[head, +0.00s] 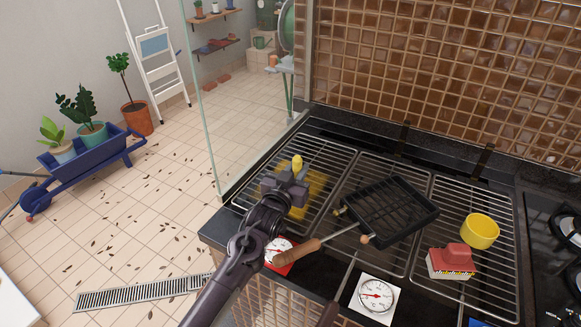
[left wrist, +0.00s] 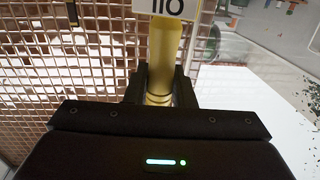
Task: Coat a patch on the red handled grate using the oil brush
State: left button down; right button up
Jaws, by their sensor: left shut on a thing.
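My left gripper (head: 290,186) is shut on the yellow handle of the oil brush (head: 297,163), above the left grate (head: 262,168). In the left wrist view the yellow handle (left wrist: 163,55) stands between the fingers, with a white lettered label (left wrist: 168,8) at the top edge. The brush's bristles are hidden, so I cannot tell whether they touch the bars. A yellow patch (head: 318,186) shows on the left grate beside the gripper. A red-framed dial (head: 283,256) sits at this grate's front, partly behind my arm. My right gripper is not in view.
A black grill basket (head: 390,211) with a wooden handle (head: 298,252) lies across the middle grate. A yellow cup (head: 480,231) and a red-backed scrub brush (head: 451,262) stand on the right grate. A white dial (head: 375,298) is at the front. A tiled wall (head: 440,70) closes the back.

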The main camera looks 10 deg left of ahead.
pick_arm(q)
jog(key=shift+w+d+f+b, duration=0.1)
jog(key=shift+w+f+b, duration=0.15)
jog(key=shift+w, duration=0.4)
jog(key=shift+w+a+b, duration=0.65)
jog(key=shift+w+a, duration=1.4)
jog(key=shift+a, duration=3.3)
jog(key=shift+s+d, duration=1.3)
jog(key=shift+d, duration=6.45)
jog(key=w+a, duration=0.4)
jog(key=a, duration=0.7)
jog(key=shift+r, duration=0.25)
